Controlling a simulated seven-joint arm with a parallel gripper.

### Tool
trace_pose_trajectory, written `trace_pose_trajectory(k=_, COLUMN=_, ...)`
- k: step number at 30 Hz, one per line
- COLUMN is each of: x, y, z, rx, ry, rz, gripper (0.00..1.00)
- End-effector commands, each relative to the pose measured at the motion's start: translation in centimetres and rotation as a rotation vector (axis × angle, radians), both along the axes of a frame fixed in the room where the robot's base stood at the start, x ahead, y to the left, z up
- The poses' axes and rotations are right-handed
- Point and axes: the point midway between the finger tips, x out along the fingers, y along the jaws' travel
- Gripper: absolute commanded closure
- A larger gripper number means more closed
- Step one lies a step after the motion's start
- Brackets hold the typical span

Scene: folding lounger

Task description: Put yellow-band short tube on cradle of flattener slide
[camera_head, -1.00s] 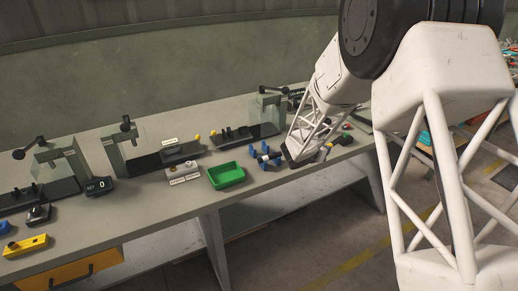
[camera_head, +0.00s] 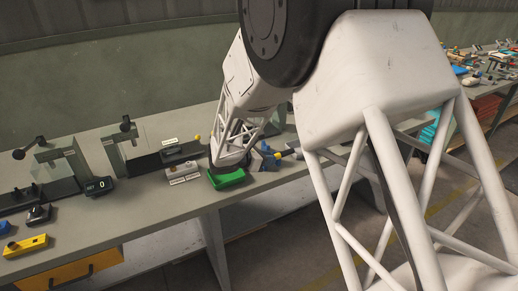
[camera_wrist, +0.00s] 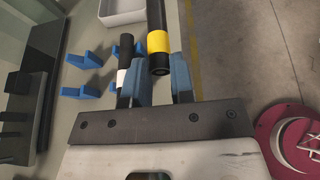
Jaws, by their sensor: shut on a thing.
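In the wrist view my gripper (camera_wrist: 160,85) is shut on the yellow-band short tube (camera_wrist: 158,45), a black tube with a yellow band near its lower end. The tube's far end runs out of the frame. I cannot make out a cradle.
A black tube with a white band (camera_wrist: 124,72) is beside my left finger, among several blue supports (camera_wrist: 78,92). A pale bin (camera_wrist: 120,12) and red disc (camera_wrist: 288,135) also show in the wrist view.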

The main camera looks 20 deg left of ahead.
Motion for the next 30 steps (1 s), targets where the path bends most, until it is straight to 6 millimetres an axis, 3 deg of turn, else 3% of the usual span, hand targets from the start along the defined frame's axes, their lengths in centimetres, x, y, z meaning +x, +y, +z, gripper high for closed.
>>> trace_pose_trajectory(k=6, x=-3.0, y=2.4, z=0.3, rx=-0.002, ry=0.003, rz=-0.027, gripper=1.00)
trace_pose_trajectory(k=12, x=-4.0, y=3.1, z=0.4, rx=-0.002, ry=0.004, rz=-0.039, gripper=1.00)
trace_pose_trajectory(k=30, x=-3.3, y=3.7, z=0.3, rx=-0.002, ry=0.003, rz=-0.041, gripper=1.00)
